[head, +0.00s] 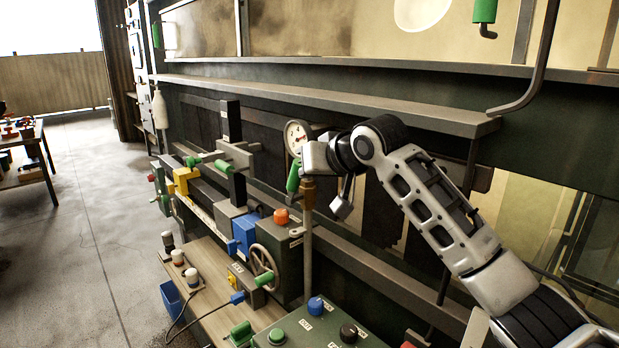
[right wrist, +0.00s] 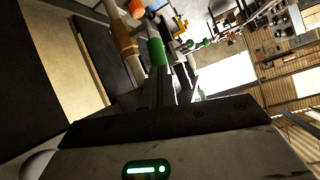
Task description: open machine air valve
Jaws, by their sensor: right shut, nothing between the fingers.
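A green lever handle (head: 293,178) stands nearly upright beside a vertical pipe (head: 308,240) with a brass-coloured valve body (head: 308,192), just below a round white gauge (head: 297,136). In the right wrist view the green handle (right wrist: 157,51) lies roughly along the pipe, beside the brass-coloured part (right wrist: 122,40). My right gripper (head: 306,162) is at the handle's upper end, and its fingers (right wrist: 166,78) are shut and empty. The fingertips appear close to the handle; whether they touch it I cannot tell. My left gripper is out of view.
A handwheel (head: 264,268), an orange knob (head: 281,216) and a green control box (head: 320,331) with several knobs stand below. A long grey ledge (head: 330,97) runs behind and above my right arm. Open floor (head: 85,250) lies at the left.

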